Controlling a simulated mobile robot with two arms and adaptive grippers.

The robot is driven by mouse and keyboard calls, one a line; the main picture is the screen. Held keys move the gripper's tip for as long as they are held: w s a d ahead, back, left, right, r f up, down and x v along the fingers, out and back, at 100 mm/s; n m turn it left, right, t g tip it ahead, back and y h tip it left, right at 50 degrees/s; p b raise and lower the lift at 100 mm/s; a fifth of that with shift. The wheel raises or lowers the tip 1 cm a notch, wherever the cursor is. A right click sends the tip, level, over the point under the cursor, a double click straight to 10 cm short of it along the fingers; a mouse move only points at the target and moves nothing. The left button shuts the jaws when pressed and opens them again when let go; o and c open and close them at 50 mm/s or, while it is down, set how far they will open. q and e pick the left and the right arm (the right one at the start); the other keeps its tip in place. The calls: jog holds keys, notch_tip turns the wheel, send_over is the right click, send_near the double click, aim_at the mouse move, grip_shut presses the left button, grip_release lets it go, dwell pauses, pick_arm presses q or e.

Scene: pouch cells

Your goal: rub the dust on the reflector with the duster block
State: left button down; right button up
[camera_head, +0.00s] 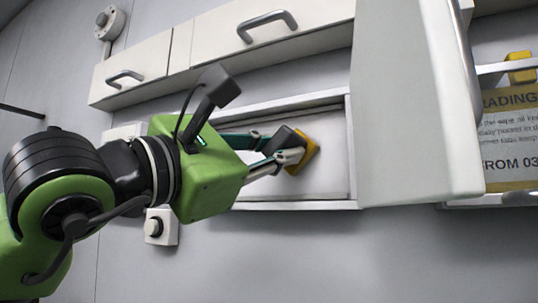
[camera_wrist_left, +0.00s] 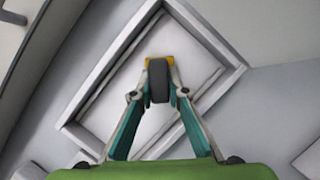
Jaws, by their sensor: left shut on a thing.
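The duster block (camera_head: 310,154) has a yellow pad and a dark grey handle. My left gripper (camera_head: 287,150) is shut on its handle, inside a white-framed recess in the wall. The yellow pad faces the pale flat panel (camera_head: 328,180) in the recess, which looks like the reflector. The pad appears to be at the panel's surface, but I cannot tell whether it touches. In the left wrist view, the block (camera_wrist_left: 159,80) sits between the fingertips, in front of the panel (camera_wrist_left: 192,62). I cannot make out any dust. My right gripper is not in view.
A large pale slab (camera_head: 410,110), like an open door, stands just right of the recess. Cabinets with a grey handle (camera_head: 267,24) hang above. A yellow-edged notice (camera_head: 508,140) and a yellow object (camera_head: 521,68) are at right. A knob (camera_head: 154,227) sits below left.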

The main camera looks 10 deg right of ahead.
pick_arm(q)
jog(key=shift+w+a, duration=0.1)
jog(key=w+a+p, duration=0.1)
jog(key=w+a, duration=0.5)
jog(key=a, duration=0.2)
jog(key=shift+w+a, duration=0.15)
jog(key=shift+a, duration=0.25)
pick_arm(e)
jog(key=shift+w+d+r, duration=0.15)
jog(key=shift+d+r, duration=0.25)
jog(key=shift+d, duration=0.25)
pick_arm(q)
jog(key=shift+f, duration=0.1)
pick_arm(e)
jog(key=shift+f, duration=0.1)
